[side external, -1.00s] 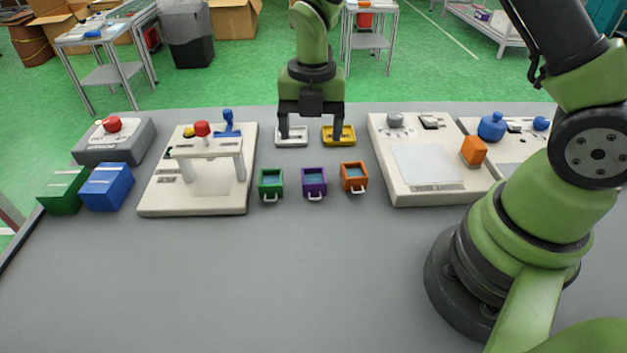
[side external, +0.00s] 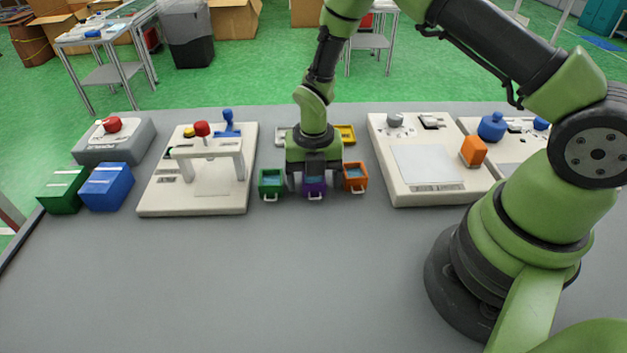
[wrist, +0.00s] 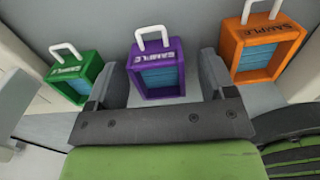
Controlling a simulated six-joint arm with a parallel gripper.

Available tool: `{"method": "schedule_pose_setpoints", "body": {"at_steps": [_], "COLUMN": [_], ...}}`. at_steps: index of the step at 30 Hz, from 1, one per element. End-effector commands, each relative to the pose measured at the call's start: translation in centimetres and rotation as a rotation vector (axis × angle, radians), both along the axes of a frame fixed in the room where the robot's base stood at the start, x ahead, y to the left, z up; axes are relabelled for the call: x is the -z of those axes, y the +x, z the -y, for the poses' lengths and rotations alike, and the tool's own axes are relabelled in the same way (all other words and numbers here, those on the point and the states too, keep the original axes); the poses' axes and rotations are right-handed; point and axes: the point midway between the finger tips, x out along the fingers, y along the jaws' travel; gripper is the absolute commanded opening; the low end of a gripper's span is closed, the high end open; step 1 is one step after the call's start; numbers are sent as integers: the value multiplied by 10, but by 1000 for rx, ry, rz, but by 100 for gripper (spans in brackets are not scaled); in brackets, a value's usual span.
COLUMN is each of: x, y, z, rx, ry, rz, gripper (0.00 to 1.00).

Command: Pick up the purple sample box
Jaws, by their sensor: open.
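The purple sample box (side external: 315,187) stands on the grey table between a green sample box (side external: 271,183) and an orange sample box (side external: 355,178). It has a white handle and blue contents, and it also shows in the wrist view (wrist: 158,68). My gripper (side external: 314,186) is low over the purple box, with its upper part partly hidden behind the jaws. In the wrist view my gripper (wrist: 160,85) is open, with one finger on each side of the purple box and a gap showing at each side.
The green box (wrist: 75,77) and orange box (wrist: 262,52) stand close outside my fingers. Silver (side external: 281,135) and yellow (side external: 346,134) trays lie behind. A white press station (side external: 200,200) is left, a white panel station (side external: 428,165) right. The front table is clear.

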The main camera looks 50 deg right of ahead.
Motion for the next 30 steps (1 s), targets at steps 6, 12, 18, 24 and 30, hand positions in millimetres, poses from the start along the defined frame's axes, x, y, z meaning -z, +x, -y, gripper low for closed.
{"method": "schedule_pose_setpoints", "body": {"at_steps": [6,12,18,24,30], "x": [0,-1,-1,-11,-45], "y": [0,0,0,1,1], "z": [0,0,0,0,0], "rx": [0,0,0,0,0], "ry": [0,1,0,0,1], "rz": [1,1,1,3,6], "gripper": [60,23,23,23,23]}}
